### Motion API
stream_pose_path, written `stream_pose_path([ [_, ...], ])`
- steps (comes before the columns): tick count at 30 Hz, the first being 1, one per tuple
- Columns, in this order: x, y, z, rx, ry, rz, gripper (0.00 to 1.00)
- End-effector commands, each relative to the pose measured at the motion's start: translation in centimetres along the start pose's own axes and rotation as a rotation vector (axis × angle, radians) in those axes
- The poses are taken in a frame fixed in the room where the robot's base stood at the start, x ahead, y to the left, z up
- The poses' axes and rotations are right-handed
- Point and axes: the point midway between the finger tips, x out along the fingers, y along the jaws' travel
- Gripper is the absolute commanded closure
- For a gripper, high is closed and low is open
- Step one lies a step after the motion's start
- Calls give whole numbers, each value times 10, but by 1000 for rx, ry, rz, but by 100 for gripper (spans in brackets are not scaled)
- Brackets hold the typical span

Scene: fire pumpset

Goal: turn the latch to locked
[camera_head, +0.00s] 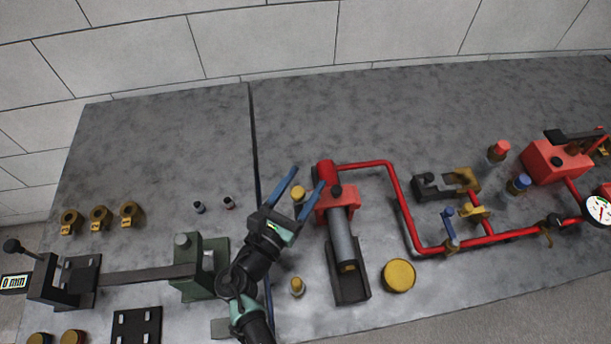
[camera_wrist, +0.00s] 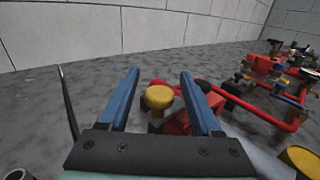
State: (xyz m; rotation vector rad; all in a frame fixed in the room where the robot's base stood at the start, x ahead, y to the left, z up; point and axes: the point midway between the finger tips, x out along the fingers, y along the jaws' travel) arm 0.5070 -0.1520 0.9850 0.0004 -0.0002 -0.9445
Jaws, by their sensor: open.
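My gripper (camera_head: 307,177) is open, with its two blue fingers apart and nothing held; it also shows in the wrist view (camera_wrist: 159,72). A yellow round knob (camera_head: 298,191) appears between the fingers, next to a red housing (camera_head: 336,203). In the wrist view the knob (camera_wrist: 159,97) lies between the fingers in the picture, with a gap to each; its depth relative to them is unclear. No part is clearly marked as the latch. A black clamp-like piece with a brass end (camera_head: 446,184) is further right. I see no locked marking.
A red pipe (camera_head: 397,195) runs right from the red housing to valves and a gauge (camera_head: 597,210). A grey cylinder in a dark cradle (camera_head: 348,270) and a yellow disc (camera_head: 398,275) lie right of my arm. A green block (camera_head: 189,268) stands left. The back of the table is clear.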

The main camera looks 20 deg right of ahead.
Motion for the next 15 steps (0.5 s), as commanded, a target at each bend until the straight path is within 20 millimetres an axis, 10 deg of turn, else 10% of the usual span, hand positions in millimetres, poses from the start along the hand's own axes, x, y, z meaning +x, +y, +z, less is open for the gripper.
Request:
stream_pose_path([
  [13, 12, 0, 0, 0, 1, 0, 35],
  [15, 12, 0, 0, 0, 1, 0, 48],
])
